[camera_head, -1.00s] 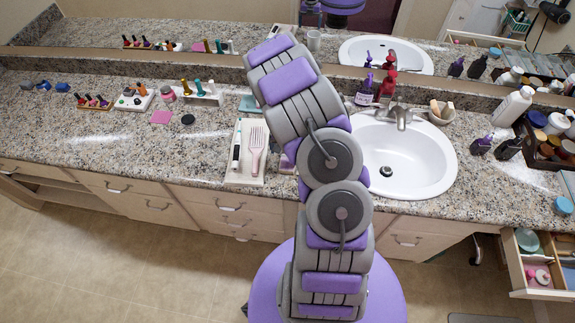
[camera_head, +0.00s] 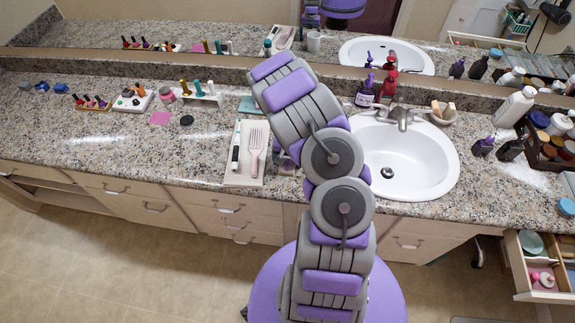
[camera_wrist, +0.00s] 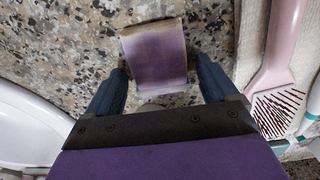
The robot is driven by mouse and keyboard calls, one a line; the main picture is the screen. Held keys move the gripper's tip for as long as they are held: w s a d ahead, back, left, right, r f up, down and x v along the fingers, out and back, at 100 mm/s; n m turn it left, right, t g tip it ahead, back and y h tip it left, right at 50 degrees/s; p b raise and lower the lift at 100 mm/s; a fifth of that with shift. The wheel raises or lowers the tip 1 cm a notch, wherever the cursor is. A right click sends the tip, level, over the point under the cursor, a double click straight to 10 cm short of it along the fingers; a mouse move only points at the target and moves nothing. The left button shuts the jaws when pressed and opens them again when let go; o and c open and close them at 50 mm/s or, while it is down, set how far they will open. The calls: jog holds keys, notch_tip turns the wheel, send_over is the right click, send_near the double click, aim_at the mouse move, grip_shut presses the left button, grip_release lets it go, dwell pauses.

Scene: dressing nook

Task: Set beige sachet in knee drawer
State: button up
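In the wrist view, a flat packet with a beige edge and a purple-tinted face, seemingly the beige sachet (camera_wrist: 157,55), lies on the granite counter. My gripper (camera_wrist: 160,70) is open, with one dark blue finger at each side of the packet; I cannot tell whether either touches it. In the head view, my arm hides the gripper and most of the packet, by the right side of the white tray. An open drawer (camera_head: 519,281), seemingly the knee drawer, is at the lower right, holding a teal round item and pink items.
The white tray (camera_head: 230,180) holds a pink brush (camera_head: 256,143) and a dark-handled tool. The sink (camera_head: 425,165) is right of my arm. Bottles and a dark organizer (camera_head: 537,158) crowd the right counter. Nail polish racks stand at left. The front left counter is clear.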

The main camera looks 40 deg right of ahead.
jog(key=c, duration=1)
jog(key=shift+r, duration=0.15)
